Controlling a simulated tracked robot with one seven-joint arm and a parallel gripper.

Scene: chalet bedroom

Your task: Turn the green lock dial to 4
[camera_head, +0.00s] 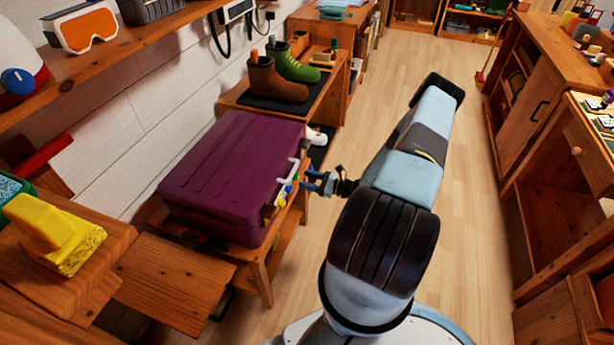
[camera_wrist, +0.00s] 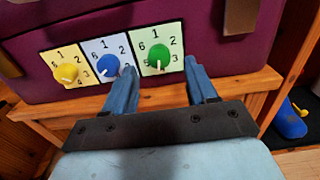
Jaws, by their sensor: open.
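The purple case (camera_head: 235,170) lies on a wooden stand, with three dials on its front side. In the wrist view the green dial (camera_wrist: 159,53) is on a pale green plate (camera_wrist: 177,30) at the right of the row. Its white pointer points about straight down; 1, 2, 3, 5 and 6 show around it, and the bottom number cannot be read. The blue dial (camera_wrist: 107,66) and yellow dial (camera_wrist: 67,72) are to its left. My gripper (camera_wrist: 160,68) is open, its blue fingers on either side of the green dial in the picture; contact cannot be told.
The wooden stand's edge (camera_wrist: 255,80) runs below the dials. A handle (camera_head: 290,169) projects from the case front. Boots (camera_head: 276,81) stand on a bench behind the case. A yellow brush-like block (camera_head: 55,235) lies at left. The floor (camera_head: 470,240) to the right is clear.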

